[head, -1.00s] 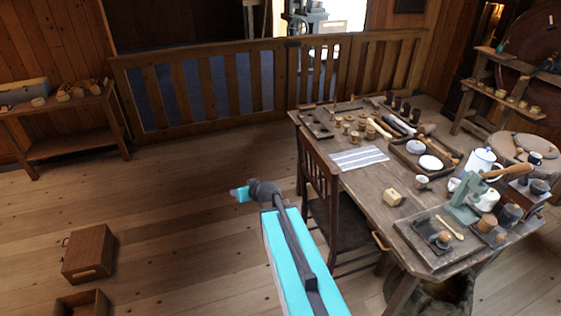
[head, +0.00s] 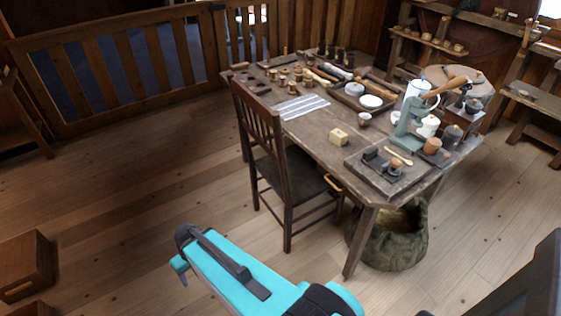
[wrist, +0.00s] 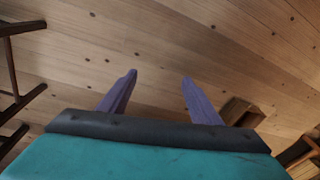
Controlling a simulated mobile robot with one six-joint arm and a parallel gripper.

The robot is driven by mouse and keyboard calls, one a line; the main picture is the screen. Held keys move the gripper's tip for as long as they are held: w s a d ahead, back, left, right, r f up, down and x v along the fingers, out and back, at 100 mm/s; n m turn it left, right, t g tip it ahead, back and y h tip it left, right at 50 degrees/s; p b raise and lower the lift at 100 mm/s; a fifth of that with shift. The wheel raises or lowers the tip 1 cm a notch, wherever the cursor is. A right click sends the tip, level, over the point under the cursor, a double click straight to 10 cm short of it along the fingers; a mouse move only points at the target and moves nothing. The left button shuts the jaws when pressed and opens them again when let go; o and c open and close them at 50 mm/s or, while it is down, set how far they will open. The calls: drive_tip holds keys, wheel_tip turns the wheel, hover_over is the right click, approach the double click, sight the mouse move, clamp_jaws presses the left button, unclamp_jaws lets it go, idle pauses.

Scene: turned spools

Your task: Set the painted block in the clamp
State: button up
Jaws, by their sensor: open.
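A small pale yellow block (head: 339,137), which looks like the painted block, sits on the wooden table near its front edge. To its right, a dark tray (head: 362,178) carries a dark, blocky fixture (head: 375,158) that may be the clamp. A small cup-like piece and a light stick are also on the tray. Behind the tray stands a green lever press (head: 405,130) with a wooden handle. My gripper (wrist: 158,76) is open and empty, its two purple fingers apart above bare floor. It also shows in the head view (head: 180,268), low and well away from the table.
A wooden chair (head: 285,180) stands at the table's left side, between my gripper and the table (head: 318,122). A sack (head: 395,240) is under the table's front right. Wooden boxes (head: 25,265) lie on the floor at left. Floor left of the chair is clear.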

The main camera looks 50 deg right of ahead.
drive_tip(key=s+f+g+b, duration=0.1)
drive_tip(key=s+f+b, duration=0.5)
drive_tip(key=f, duration=0.4)
drive_tip(key=s+a+f+g+h+b, duration=0.1)
drive_tip(key=s+f+g+b, duration=0.1)
drive_tip(key=s+f+b, duration=0.4)
drive_tip(key=s+f+g+b, duration=0.2)
drive_tip(key=s+f+b, duration=0.5)
drive_tip(key=f, duration=0.8)
drive_tip(key=s, duration=0.2)
drive_tip(key=shift+s+a+h, duration=0.25)
drive_tip(key=shift+s+h, duration=0.05)
drive_tip(key=shift+s, duration=0.05)
drive_tip(key=shift+c, duration=0.2)
